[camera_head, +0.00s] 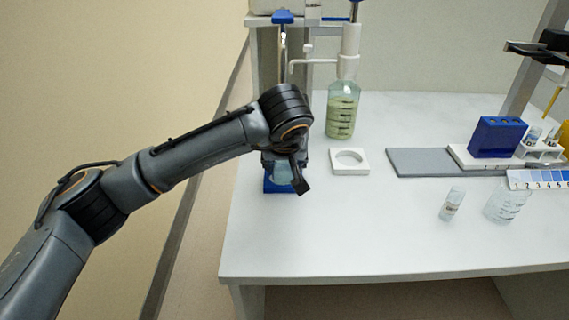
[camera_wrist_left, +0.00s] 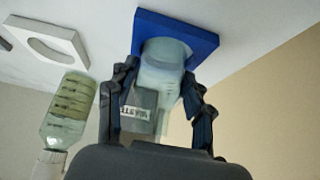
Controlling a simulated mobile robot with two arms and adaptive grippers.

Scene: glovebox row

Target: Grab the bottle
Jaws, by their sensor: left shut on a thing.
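My left gripper (camera_wrist_left: 155,105) is shut on a pale, translucent bottle (camera_wrist_left: 158,75) with a grey label that seems to read "WASTE". In the left wrist view its two dark fingers lie on either side of the bottle. The bottle's far end is at a square blue holder (camera_wrist_left: 206,42); I cannot tell whether it still sits in it. In the head view the left gripper (camera_head: 287,172) hides most of the bottle, and the blue holder (camera_head: 270,187) shows below it on the white bench near the left edge. My right gripper is not in view.
A green-liquid dispenser bottle (camera_head: 342,110) stands behind, with a white ring holder (camera_head: 349,161) nearby. Right of that are a grey mat (camera_head: 420,162), a blue block (camera_head: 497,137), a small vial (camera_head: 452,203) and a clear beaker (camera_head: 506,205). The bench front (camera_head: 340,235) is clear.

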